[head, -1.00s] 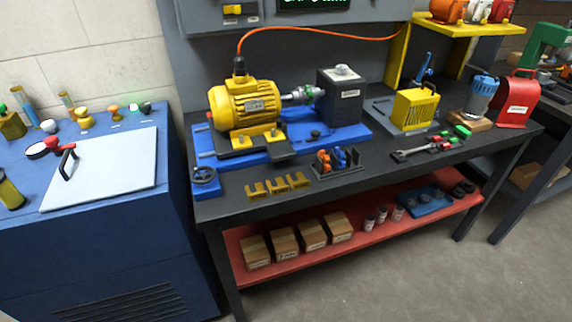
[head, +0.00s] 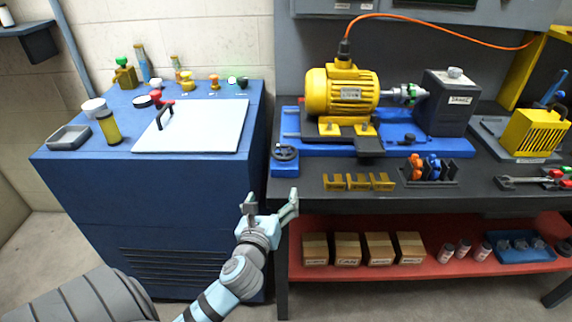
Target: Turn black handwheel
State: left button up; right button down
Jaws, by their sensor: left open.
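The black handwheel (head: 286,152) sits at the left end of the blue motor base (head: 310,148), on the near left corner of the dark workbench. It faces up and toward me, with a small knob on its rim. My left gripper (head: 268,201) is in front of the gap between the blue cabinet and the bench, below the handwheel in the picture. Its fingers are spread apart and empty, pointing up. It appears apart from the handwheel. My right gripper is out of view.
A blue cabinet (head: 100,185) with a white lid (head: 205,128) and black handle stands at left. Yellow brackets (head: 357,182) lie right of the handwheel. A yellow motor (head: 342,92) stands behind it. Cardboard boxes (head: 348,248) stand on the red lower shelf (head: 420,267).

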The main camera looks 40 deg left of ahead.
pick_arm(q)
jog(key=m+t, duration=0.1)
jog(key=m, duration=0.1)
send_near(284, 150)
jog(key=b+x, duration=0.2)
jog(key=x, duration=0.8)
jog(key=shift+f+b, duration=0.1)
jog(key=shift+b, duration=0.25)
jog(key=c, duration=1.2)
jog(key=shift+o, duration=0.2)
